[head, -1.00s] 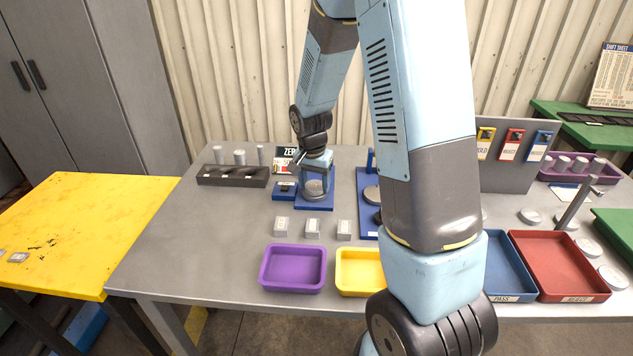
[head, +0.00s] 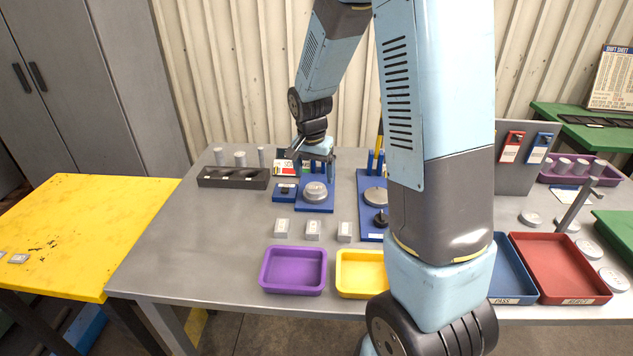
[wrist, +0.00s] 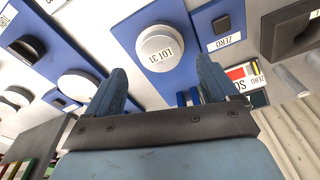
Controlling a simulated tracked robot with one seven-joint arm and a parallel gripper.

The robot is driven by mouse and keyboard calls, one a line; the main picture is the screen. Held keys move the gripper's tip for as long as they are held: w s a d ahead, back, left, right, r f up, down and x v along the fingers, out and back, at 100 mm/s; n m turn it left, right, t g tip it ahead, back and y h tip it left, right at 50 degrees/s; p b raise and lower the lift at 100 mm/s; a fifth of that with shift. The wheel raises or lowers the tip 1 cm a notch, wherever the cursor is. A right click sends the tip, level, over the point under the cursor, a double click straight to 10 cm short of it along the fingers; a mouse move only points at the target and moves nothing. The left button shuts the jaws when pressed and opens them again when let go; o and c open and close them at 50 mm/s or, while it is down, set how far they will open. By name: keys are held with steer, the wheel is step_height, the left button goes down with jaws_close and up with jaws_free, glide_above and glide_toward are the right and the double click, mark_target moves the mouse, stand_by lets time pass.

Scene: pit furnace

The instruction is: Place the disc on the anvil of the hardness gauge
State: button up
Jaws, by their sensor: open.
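The disc (head: 314,188) is a pale grey round piece. It rests flat on the round anvil of the blue hardness gauge (head: 314,207), near the back of the grey table. In the wrist view the disc (wrist: 160,48) shows its top label, "LOT 31", and the gauge's blue base (wrist: 128,35) lies around it. My gripper (head: 316,163) is just behind and above the disc, apart from it. Its two fingers are spread and empty. The disc hides most of the anvil.
A small blue zero block (head: 285,191) stands left of the gauge, with a dark holder (head: 232,178) beyond it. A blue fixture (head: 371,205) is close on the right. Several grey blocks and the purple (head: 293,288) and yellow trays are in front.

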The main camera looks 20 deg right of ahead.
mark_target(314, 191)
steer(key=s+r+n+t, duration=0.1)
steer(key=s+r+n, duration=0.1)
steer(key=s+r, duration=0.55)
steer(key=s+r+n+t, duration=0.15)
steer(key=s+r, duration=0.35)
steer(key=r, duration=0.6)
steer(key=s+d+r+n+t, duration=0.1)
steer(key=s+r+n, duration=0.3)
steer(key=s, duration=0.9)
steer(key=shift+t+y, duration=0.4)
steer(key=shift+t, duration=0.15)
steer(key=shift+w, duration=0.1)
steer(key=shift+c, duration=0.3)
